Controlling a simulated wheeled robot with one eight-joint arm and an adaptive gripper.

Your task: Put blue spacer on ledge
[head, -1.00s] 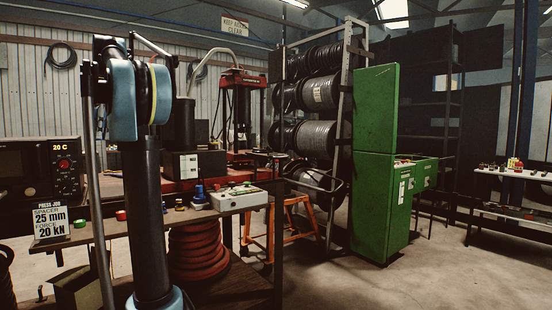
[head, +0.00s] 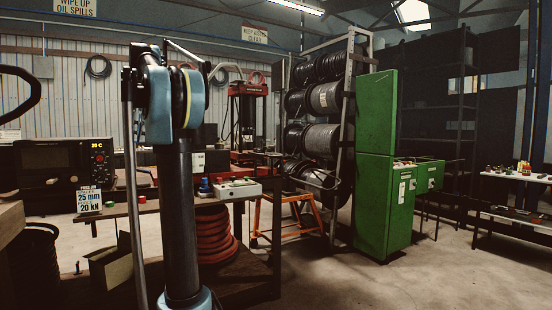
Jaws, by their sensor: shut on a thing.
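My arm (head: 183,215) stands upright in the left half of the head view. Its upper end bends away behind the blue joint, and my gripper and anything in it are hidden or out of view. A small blue round piece (head: 205,187) stands on the workbench (head: 150,207) beside a pale control box; I cannot tell if it is the blue spacer. I cannot tell which surface is the ledge.
A red press (head: 247,118) stands behind the bench. A green cabinet (head: 376,165) stands right of centre, beside a hose-reel rack (head: 345,110). An orange stand (head: 290,215) is near the bench. A side table (head: 515,184) with small parts is at far right. Floor at lower right is clear.

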